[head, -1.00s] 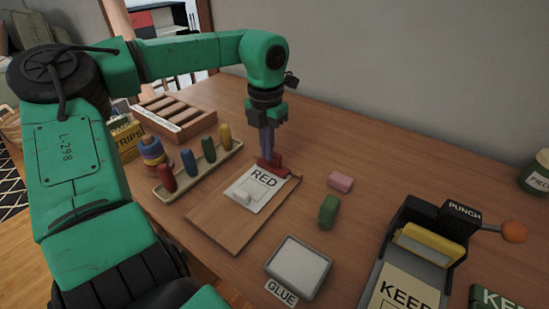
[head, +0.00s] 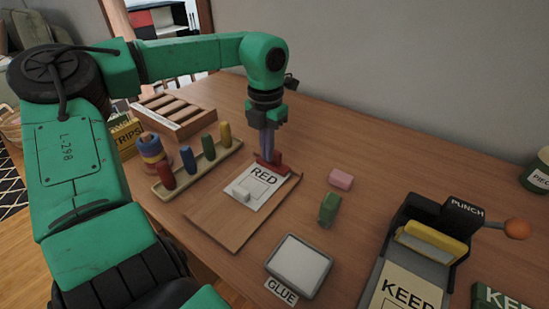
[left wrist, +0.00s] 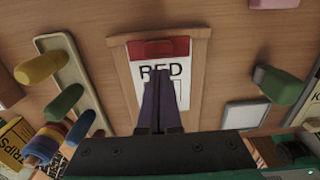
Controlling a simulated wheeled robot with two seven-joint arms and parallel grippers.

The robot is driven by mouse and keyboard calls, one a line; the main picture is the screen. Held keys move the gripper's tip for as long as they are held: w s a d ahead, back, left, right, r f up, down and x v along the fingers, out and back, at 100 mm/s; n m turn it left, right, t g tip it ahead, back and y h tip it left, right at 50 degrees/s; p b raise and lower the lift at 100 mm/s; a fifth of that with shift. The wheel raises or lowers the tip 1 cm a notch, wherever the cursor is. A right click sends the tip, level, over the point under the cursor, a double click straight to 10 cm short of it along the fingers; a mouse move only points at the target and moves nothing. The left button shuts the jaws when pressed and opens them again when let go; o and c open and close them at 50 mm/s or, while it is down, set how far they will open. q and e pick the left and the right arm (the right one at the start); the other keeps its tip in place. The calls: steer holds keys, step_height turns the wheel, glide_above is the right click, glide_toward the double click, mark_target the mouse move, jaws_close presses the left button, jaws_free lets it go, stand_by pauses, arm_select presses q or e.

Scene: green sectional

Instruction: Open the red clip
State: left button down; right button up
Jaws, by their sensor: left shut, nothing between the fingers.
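The red clip (head: 272,164) sits at the far end of a wooden clipboard (head: 220,228), over the top edge of a white sheet (head: 254,189) marked RED. In the left wrist view the clip (left wrist: 160,48) lies flat across the top of the sheet, apart in the picture from the fingertips. My left gripper (head: 267,158) points down, fingers shut and empty, its tips at or just above the clip in the head view. Contact cannot be told. In the left wrist view its fingers (left wrist: 160,78) cover part of the sheet. My right gripper is not in view.
A peg rack (head: 191,178) stands left. A green block (head: 329,208), pink eraser (head: 341,179), glue pad (head: 299,264) and punch (head: 438,232) lie right. The table behind the clipboard is clear.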

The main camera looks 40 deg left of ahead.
mark_target(270, 169)
arm_select(q)
steer(key=shift+f, duration=0.55)
steer(key=shift+w+a+r, duration=0.1)
steer(key=shift+w+a, duration=0.05)
steer(key=shift+w, duration=0.75)
steer(key=shift+w+p, duration=0.3)
steer(key=shift+p, duration=0.05)
steer(key=shift+s+r+p, duration=0.35)
steer(key=shift+s+r, duration=0.15)
steer(key=shift+s, duration=0.35)
step_height(270, 169, up, 6)
steer(key=p, duration=0.4)
steer(key=shift+p, duration=0.35)
steer(key=shift+f, duration=0.1)
